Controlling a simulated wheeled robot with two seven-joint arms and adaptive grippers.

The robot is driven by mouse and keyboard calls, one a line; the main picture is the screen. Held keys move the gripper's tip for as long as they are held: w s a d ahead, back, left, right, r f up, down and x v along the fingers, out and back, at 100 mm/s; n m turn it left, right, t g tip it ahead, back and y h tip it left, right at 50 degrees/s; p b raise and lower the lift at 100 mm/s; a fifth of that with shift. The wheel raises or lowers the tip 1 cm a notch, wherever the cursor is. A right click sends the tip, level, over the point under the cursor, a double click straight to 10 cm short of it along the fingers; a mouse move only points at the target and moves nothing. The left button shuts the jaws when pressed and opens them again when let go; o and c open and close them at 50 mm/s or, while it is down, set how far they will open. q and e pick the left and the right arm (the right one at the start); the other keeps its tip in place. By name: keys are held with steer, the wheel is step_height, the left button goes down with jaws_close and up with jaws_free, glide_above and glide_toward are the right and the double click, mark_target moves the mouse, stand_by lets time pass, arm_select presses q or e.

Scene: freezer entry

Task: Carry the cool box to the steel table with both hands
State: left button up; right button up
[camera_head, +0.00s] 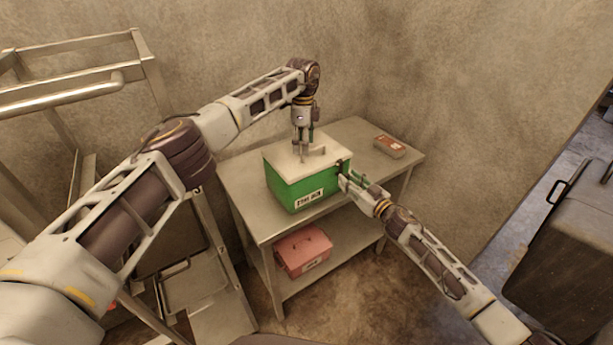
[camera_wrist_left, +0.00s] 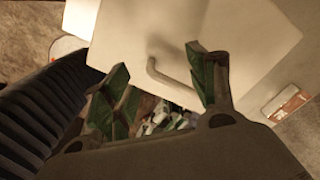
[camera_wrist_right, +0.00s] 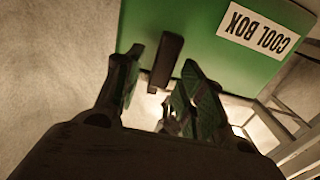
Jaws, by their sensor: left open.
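The cool box (camera_head: 296,192), green with a pale lid (camera_head: 290,155) and a white label, stands upright on the steel table (camera_head: 237,191). My left gripper (camera_head: 302,152) is over the lid, open, close to the lid's bent handle (camera_wrist_left: 165,78); the handle lies between its fingers in the left wrist view, and I cannot tell whether they touch it. My right gripper (camera_head: 347,180) is at the box's right side. In the right wrist view its fingers stand apart, with a dark side handle (camera_wrist_right: 166,62) between them and gaps visible on both sides.
A red-and-grey packet (camera_head: 390,147) lies at the table's right end. A pink box (camera_head: 303,251) sits on the lower shelf. A metal rack (camera_head: 70,95) stands at left, and a dark wheeled case (camera_head: 565,250) at right. Walls close in behind the table.

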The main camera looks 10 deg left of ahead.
arm_select(q)
steer(key=shift+f, duration=2.05)
arm_select(e)
steer(key=shift+x, duration=2.1)
arm_select(q)
steer(key=c, duration=0.8)
arm_select(e)
steer(key=c, duration=0.8)
arm_select(q)
jaws_close()
arm_select(e)
jaws_close()
steer(key=shift+d, duration=0.1)
arm_select(q)
steer(key=shift+d+r, duration=0.1)
arm_select(e)
steer(key=shift+w+r, duration=0.1)
steer(key=shift+r, duration=0.05)
